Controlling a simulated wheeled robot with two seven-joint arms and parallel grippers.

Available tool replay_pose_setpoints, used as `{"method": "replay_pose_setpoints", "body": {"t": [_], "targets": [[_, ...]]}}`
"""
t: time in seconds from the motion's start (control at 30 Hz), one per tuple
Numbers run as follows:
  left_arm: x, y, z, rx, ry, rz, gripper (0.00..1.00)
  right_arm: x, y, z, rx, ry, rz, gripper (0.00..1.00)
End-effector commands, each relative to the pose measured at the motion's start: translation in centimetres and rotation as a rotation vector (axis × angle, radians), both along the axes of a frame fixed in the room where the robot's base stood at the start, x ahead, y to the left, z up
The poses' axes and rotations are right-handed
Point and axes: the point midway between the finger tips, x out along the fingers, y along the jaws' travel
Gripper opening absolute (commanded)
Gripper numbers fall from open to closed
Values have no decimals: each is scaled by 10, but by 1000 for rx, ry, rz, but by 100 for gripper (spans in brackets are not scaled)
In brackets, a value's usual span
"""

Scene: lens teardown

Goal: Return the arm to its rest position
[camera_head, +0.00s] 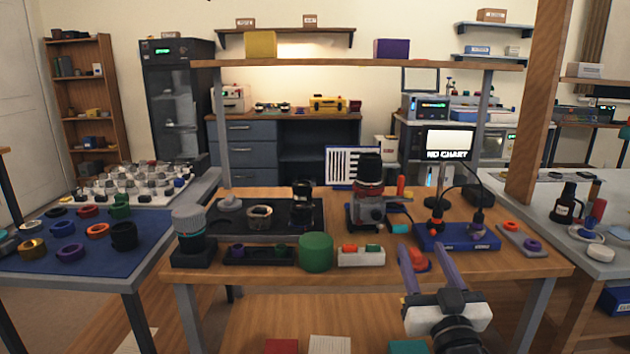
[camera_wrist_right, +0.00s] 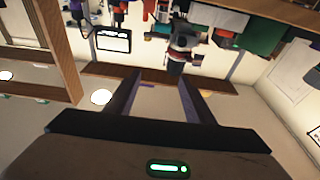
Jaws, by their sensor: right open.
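My right gripper (camera_head: 424,252) is at the front right of the wooden workbench (camera_head: 210,285). Its two purple-grey fingers point away from me and stand apart, with nothing held between them. In the picture a small red-orange part (camera_head: 418,259) shows between the fingers; I cannot tell the gap in depth. In the right wrist view the two fingers (camera_wrist_right: 156,88) are also spread and empty, and the scene appears upside down. My left gripper is not in the head view.
A blue base (camera_head: 455,238) with a lamp-like stand is just beyond the gripper. A camera-like device (camera_head: 368,205), a green cylinder (camera_head: 316,252) and a white block (camera_head: 361,257) stand to its left. A wooden post (camera_head: 540,100) rises at the right.

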Motion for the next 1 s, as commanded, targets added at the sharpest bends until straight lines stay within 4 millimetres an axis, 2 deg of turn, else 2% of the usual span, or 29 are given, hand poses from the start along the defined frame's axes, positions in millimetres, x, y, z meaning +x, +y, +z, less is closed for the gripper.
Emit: {"method": "replay_pose_setpoints", "body": {"t": [0.07,0.23,0.37,0.47,0.5,0.6,0.7,0.8,0.9,1.0], "targets": [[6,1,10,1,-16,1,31,-10,1,-23,-7,58,6,48],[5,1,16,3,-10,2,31,-39,6,-79,-18,198,26,48],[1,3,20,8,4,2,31,-81,11,-136,-29,353,51,48],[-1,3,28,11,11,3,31,-132,18,-187,-38,510,83,48],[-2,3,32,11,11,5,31,-156,21,-207,-42,577,97,48],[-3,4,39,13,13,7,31,-216,30,-247,-45,731,137,48],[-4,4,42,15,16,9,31,-271,37,-274,-45,858,171,48],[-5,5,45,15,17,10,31,-312,43,-290,-44,948,198,48],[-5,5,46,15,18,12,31,-336,46,-298,-44,999,215,48],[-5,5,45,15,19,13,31,-345,48,-301,-42,1018,222,48]]}}
